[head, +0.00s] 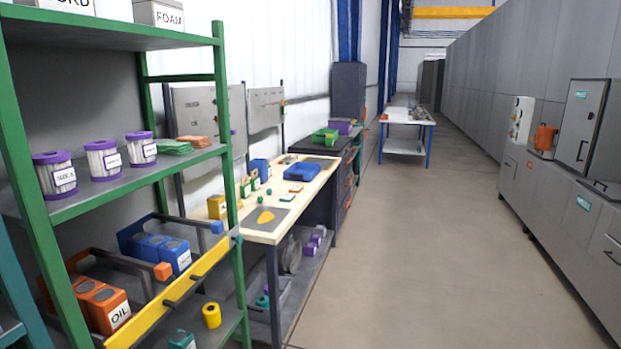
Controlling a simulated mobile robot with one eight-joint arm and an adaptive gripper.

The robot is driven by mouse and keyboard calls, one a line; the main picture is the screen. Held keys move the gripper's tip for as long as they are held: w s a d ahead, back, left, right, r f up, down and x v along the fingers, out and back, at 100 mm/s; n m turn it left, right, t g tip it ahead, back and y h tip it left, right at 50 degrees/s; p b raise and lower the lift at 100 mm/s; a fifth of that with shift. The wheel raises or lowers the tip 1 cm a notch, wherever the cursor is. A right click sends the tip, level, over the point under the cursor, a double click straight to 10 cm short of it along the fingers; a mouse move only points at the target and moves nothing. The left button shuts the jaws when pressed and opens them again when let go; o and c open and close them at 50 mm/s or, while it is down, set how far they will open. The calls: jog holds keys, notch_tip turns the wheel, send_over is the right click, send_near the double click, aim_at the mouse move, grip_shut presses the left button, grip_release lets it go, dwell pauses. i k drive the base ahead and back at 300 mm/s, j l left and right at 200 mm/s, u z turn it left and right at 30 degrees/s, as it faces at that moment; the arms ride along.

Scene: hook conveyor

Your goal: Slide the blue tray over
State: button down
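A second blue tray-like bin (301,172) lies on the pale workbench, and I cannot tell which one the task names. My gripper is not in view.
A grey tray (92,256) with an orange knob (163,271) and orange OIL boxes (108,308) sits in front of the dark blue one. A yellow bar (180,292) runs along the shelf front. The floor (410,250) to the right is clear, with grey cabinets (555,220) beyond.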

aim_at(301, 172)
jog(key=i+j+z, duration=0.1)
jog(key=i+z, duration=0.15)
jog(key=i, duration=1.05)
jog(key=i+l, duration=0.15)
jog(key=i, duration=0.9)
jog(key=i+l, duration=0.1)
jog(key=i, duration=0.95)
jog(key=i+j+u, duration=0.15)
jog(key=i+u, duration=0.25)
jog(key=i+j+u, duration=0.1)
jog(key=u, duration=0.25)
jog(key=i+u, duration=0.4)
jog(key=i+l+u, duration=0.15)
jog(key=u, duration=0.25)
jog(key=i, duration=0.1)
